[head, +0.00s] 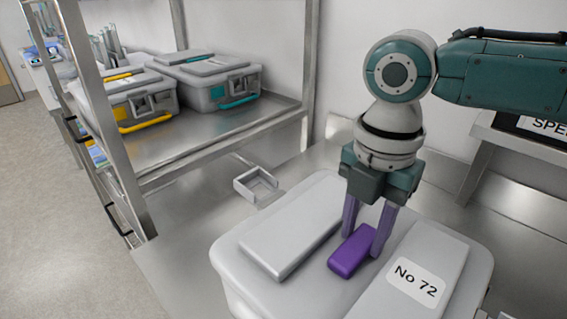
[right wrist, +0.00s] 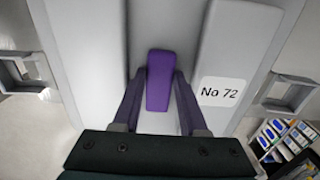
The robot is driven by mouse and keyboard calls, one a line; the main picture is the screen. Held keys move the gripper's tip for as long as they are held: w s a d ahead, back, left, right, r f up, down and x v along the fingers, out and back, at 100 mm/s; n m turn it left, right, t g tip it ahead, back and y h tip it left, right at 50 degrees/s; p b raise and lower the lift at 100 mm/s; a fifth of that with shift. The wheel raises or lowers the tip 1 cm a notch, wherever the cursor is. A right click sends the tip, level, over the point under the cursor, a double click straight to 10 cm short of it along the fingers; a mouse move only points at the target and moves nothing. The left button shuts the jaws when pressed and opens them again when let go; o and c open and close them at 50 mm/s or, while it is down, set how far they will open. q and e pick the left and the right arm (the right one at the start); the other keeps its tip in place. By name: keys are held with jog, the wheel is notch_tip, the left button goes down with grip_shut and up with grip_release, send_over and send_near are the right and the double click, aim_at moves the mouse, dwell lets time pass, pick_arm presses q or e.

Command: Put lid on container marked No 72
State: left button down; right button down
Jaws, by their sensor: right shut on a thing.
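A light grey lid (head: 285,232) with two raised panels and a purple handle (head: 350,255) lies level at the lower right of the head view. A white label (head: 415,280) reading "No 72" is on its right panel. My right gripper (head: 363,238) points down, shut on the purple handle; the right wrist view shows the handle (right wrist: 160,80) between both fingers. Grey latch frames (right wrist: 22,75) stick out on both sides below the lid. The container body under the lid is mostly hidden, and I cannot tell whether the lid touches its rim. My left gripper is out of view.
A metal shelf (head: 215,125) at the left holds grey containers, one with yellow latches (head: 145,122) and one with teal latches (head: 237,100). The metal counter (head: 180,250) is bare left of the lid.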

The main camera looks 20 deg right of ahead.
jog(key=shift+f, duration=0.25)
dwell(0.4)
jog(key=shift+c, duration=2.3)
grip_release()
jog(key=shift+o, duration=0.5)
jog(key=o, duration=0.3)
notch_tip(320, 180, up, 7)
jog(key=p, duration=0.7)
jog(key=shift+r+p, duration=0.1)
jog(key=shift+p, duration=0.2)
